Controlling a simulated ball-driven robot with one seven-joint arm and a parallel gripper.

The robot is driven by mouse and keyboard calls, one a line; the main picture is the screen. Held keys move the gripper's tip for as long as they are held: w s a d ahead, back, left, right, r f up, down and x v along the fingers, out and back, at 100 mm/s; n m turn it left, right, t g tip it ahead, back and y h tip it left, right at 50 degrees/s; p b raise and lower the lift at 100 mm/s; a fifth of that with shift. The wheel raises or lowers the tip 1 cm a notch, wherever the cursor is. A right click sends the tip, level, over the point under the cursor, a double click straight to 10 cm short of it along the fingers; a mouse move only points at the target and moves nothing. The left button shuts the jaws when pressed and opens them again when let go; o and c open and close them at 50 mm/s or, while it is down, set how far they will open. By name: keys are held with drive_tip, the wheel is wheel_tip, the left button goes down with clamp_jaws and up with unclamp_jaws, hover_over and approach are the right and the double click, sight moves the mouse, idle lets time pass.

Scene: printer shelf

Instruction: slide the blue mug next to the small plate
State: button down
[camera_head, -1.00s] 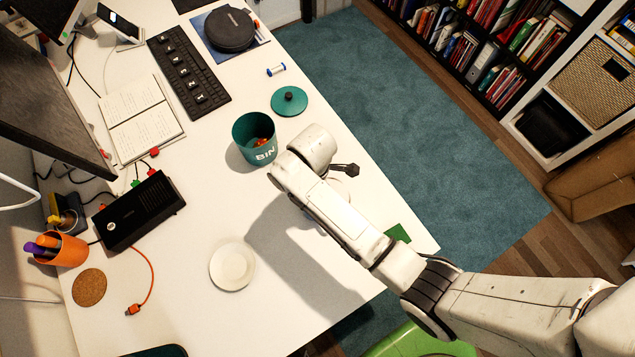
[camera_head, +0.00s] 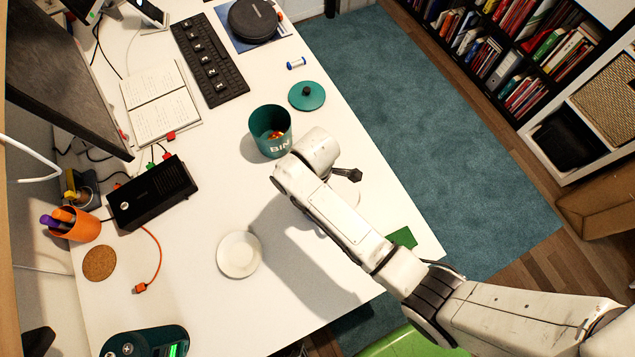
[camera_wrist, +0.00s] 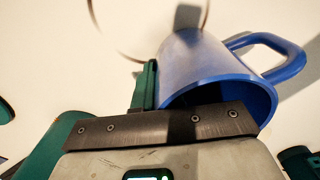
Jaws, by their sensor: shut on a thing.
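The blue mug (camera_wrist: 205,65) fills the middle of the wrist view, its rim toward me and its handle to the upper right. My gripper (camera_wrist: 165,88) is shut on the mug at its near rim. One green finger shows against the mug's left side; the other is hidden. In the head view my arm hides the mug and fingers. A small white plate (camera_head: 239,255) lies on the desk left of my arm. A second pale round dish edge (camera_head: 350,192) shows partly behind my arm; a thin brown-rimmed circle (camera_wrist: 124,52) lies beyond the mug in the wrist view.
A teal bin (camera_head: 270,130) stands close beside my arm, its lid (camera_head: 307,96) behind it. A black box (camera_head: 152,192), orange pen cup (camera_head: 77,225) and cork coaster (camera_head: 99,263) are at left. Bare desk surrounds the small plate.

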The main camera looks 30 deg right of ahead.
drive_tip(key=shift+s+a+p, duration=0.15)
drive_tip(key=shift+a+p, duration=0.1)
drive_tip(key=shift+a, duration=1.5)
drive_tip(key=shift+s+a+p, duration=0.15)
drive_tip(key=shift+a+p, duration=0.05)
drive_tip(key=shift+a, duration=1.5)
drive_tip(key=shift+a, duration=0.2)
drive_tip(key=shift+s+a, duration=0.15)
drive_tip(key=shift+a, duration=1.25)
drive_tip(key=c, duration=1.2)
unclamp_jaws()
drive_tip(key=shift+o, duration=0.2)
drive_tip(key=shift+r, duration=0.1)
wheel_tip(320, 180, up, 11)
drive_tip(key=shift+f, duration=0.2)
